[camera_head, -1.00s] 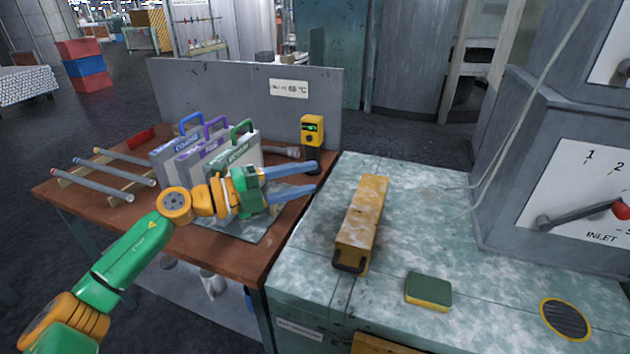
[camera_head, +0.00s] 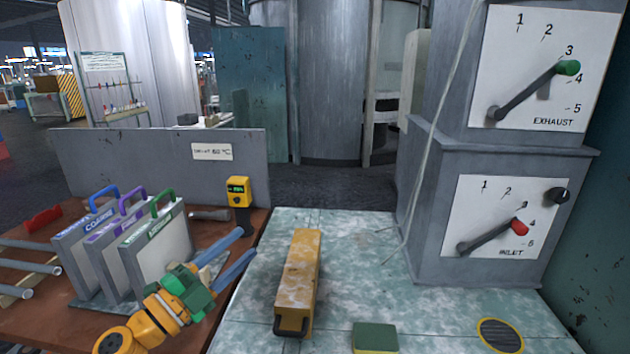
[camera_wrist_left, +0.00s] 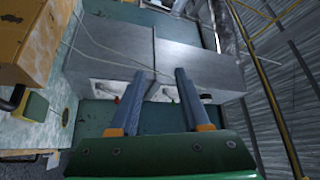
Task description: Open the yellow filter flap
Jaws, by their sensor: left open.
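The yellow filter flap (camera_head: 301,270) is a long, worn yellow lid with a black handle (camera_head: 291,331) at its near end. The fingers also show in the wrist view (camera_wrist_left: 158,75). My right gripper is out of view.
Filter panels (camera_head: 155,250) with coloured handles stand on the wooden table, by a yellow meter (camera_head: 239,191). A green pad (camera_head: 375,337) and a round yellow-rimmed grille (camera_head: 500,336) are on the cabinet top. A grey housing with inlet (camera_head: 505,215) and exhaust dials rises at right.

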